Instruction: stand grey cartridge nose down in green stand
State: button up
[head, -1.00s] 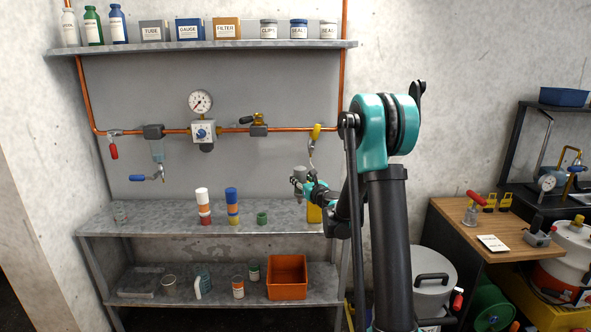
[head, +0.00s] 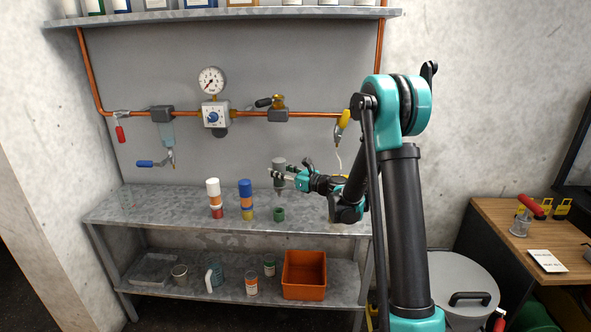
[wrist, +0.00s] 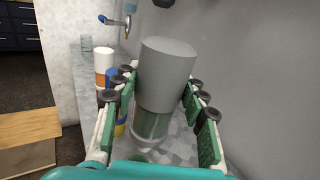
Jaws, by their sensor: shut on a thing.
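The grey cartridge (head: 279,163) is held upright above the shelf in the head view, wide grey end up. In the wrist view the grey cartridge (wrist: 166,75) stands between the finger pads, with a clear, greenish-looking narrower part below. My gripper (head: 277,174) is shut on it; in the wrist view my gripper (wrist: 160,98) has one green-padded finger on each side. The small green stand (head: 279,213) sits on the shelf, below the cartridge in the head view with a gap between. In the wrist view the cartridge largely hides what is below.
A white-topped cartridge (head: 213,187) stands in a red stand (head: 216,211), and a blue-topped cartridge (head: 245,189) in a yellow stand (head: 248,213), left of the green stand. The wall behind carries a copper pipe (head: 320,115) with valves. An orange bin (head: 304,275) is on the lower shelf.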

aim_at(278, 183)
jog(key=shift+a, duration=0.3)
jog(key=shift+w+a+f, duration=0.1)
jog(key=shift+w+f, duration=0.05)
jog(key=shift+f, duration=2.7)
jog(key=shift+f, duration=2.15)
jog(key=o, duration=1.5)
jog(key=shift+o, duration=0.2)
notch_tip(278, 183, up, 10)
